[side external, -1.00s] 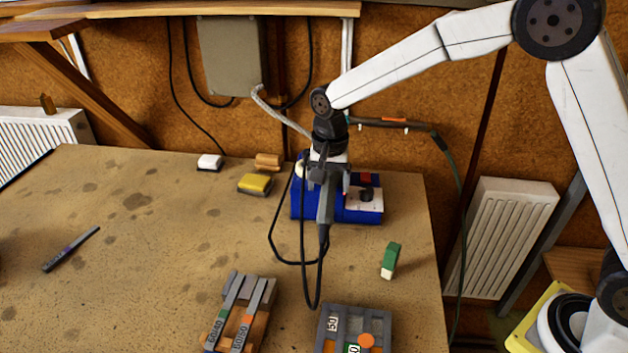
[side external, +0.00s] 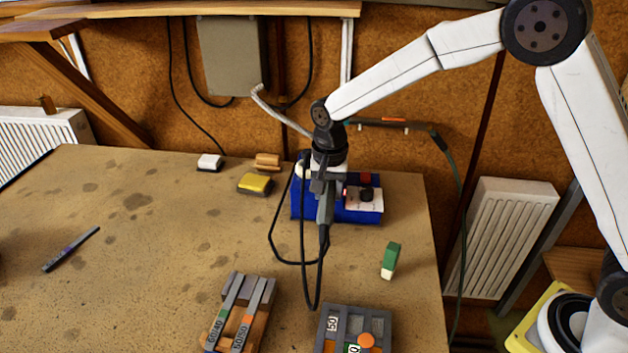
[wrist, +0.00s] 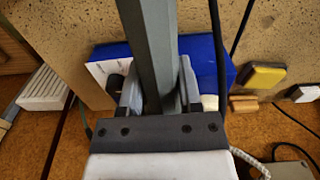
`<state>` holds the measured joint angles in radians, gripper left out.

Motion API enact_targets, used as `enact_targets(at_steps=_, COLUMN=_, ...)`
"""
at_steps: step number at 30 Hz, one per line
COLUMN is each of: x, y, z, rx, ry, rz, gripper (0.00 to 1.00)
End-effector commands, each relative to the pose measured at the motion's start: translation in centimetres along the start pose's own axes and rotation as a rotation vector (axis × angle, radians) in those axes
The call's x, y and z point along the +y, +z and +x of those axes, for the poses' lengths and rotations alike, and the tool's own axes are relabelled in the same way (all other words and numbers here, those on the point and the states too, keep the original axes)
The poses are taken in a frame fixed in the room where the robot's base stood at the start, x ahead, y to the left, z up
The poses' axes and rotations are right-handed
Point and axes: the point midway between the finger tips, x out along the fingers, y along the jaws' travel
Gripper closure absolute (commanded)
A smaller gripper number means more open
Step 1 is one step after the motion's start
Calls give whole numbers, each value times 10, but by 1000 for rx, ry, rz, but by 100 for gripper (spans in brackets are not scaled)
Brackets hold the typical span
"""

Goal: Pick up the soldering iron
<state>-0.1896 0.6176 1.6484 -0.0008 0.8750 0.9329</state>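The soldering iron (side external: 326,208) has a dark grey handle with a black cable looping from its lower end. It stands steeply at the blue station (side external: 364,213) at the back right of the table. Its tip is hidden. My gripper (side external: 327,182) is at the upper part of the handle, pointing down. In the wrist view the handle (wrist: 150,45) runs between the two fingers of my gripper (wrist: 160,85), with one finger close along each side. The fingers look apart, with narrow gaps to the handle; firm contact does not show.
A green-and-white block (side external: 390,261), a rack of labelled sticks (side external: 240,312) and a grey tray (side external: 328,346) are in front.

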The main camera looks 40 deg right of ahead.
Motion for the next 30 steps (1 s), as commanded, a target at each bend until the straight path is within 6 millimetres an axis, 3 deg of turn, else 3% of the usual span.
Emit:
enact_targets(at_steps=17, x=-1, y=-1, z=-6, rx=3, ry=-4, rz=0, gripper=100)
enact_targets(at_steps=25, x=-1, y=-1, z=-32, rx=4, ry=-6, rz=0, gripper=100)
enact_targets(at_steps=30, x=9, y=8, z=-48, rx=3, ry=-4, rz=-1, gripper=100)
